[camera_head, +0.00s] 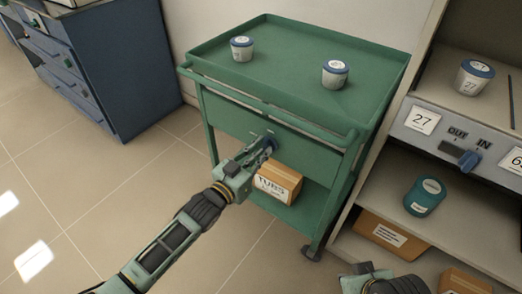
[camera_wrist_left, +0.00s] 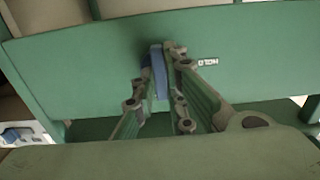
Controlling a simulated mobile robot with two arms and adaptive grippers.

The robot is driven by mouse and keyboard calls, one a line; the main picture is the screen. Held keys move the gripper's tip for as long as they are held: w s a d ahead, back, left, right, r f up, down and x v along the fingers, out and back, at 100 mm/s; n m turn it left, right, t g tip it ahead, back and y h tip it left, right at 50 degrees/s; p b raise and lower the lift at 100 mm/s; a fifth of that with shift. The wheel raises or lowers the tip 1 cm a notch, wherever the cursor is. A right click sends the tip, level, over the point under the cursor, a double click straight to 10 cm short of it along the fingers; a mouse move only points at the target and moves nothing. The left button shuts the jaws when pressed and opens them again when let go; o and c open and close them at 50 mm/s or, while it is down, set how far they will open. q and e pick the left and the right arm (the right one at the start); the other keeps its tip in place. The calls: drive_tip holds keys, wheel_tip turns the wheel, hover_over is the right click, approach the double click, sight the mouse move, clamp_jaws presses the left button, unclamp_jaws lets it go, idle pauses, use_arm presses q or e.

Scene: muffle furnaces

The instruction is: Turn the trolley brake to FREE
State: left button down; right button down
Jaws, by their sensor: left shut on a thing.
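The green trolley (camera_head: 285,108) stands against the wall, with a front panel below its push handle. My left gripper (camera_head: 264,146) reaches this panel and is shut on the blue brake lever (camera_wrist_left: 159,72). In the left wrist view the lever stands upright between the fingers of my left gripper (camera_wrist_left: 160,65). A white label that seems to read HOLD (camera_wrist_left: 208,62) is to the right of the lever. A FREE label is not visible. My right gripper (camera_head: 370,275) is only partly in view at the bottom edge; its fingers are unclear.
Two lidded tubs stand on the trolley top (camera_head: 290,40). A box marked TUBS (camera_head: 277,183) sits on its lower shelf. Blue drawers (camera_head: 110,80) stand left; floor there is clear.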

use_arm(q)
drive_tip(key=shift+f, duration=0.1)
idle(0.3)
drive_tip(key=c, duration=1.8)
unclamp_jaws()
drive_tip(key=v, duration=1.2)
